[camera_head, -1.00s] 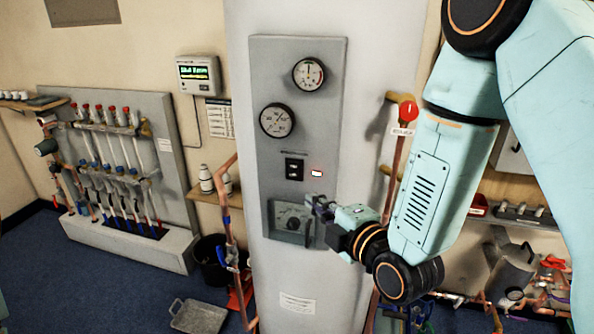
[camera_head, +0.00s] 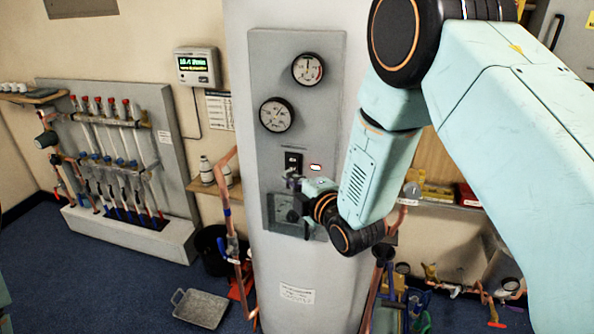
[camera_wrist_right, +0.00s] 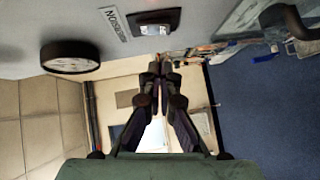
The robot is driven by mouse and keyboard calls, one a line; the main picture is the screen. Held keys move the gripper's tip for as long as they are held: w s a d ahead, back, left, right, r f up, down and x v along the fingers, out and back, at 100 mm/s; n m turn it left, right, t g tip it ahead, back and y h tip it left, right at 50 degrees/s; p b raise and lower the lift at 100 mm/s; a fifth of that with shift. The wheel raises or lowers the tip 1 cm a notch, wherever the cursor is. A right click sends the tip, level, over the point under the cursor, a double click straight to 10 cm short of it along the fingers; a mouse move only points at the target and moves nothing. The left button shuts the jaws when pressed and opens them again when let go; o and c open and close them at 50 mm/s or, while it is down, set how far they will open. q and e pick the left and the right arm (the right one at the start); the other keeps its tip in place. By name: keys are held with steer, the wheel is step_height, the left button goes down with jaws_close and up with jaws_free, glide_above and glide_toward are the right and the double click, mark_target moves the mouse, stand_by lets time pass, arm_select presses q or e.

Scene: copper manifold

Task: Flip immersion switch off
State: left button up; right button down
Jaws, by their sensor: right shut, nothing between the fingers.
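The immersion switch (camera_head: 293,161) is a small black rocker on the grey panel (camera_head: 318,110), below two round gauges. The rocker's position is too small to read. My left gripper is not in view.
A dial box (camera_head: 285,211) sits under my right gripper, partly covered by it. The lower gauge (camera_head: 277,114) is above the switch and also juts out in the right wrist view (camera_wrist_right: 70,56). Copper pipes (camera_head: 231,215) run left of the white cylinder (camera_head: 295,270).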

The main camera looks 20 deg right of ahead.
mark_target(288, 167)
steer(key=shift+w+d+f+p, duration=0.2)
steer(key=shift+w+d, duration=0.4)
steer(key=shift+w, duration=0.2)
steer(key=shift+w+d+f+p, duration=0.2)
steer(key=shift+w+d, duration=0.35)
steer(key=shift+w, duration=0.2)
steer(key=shift+a, duration=0.1)
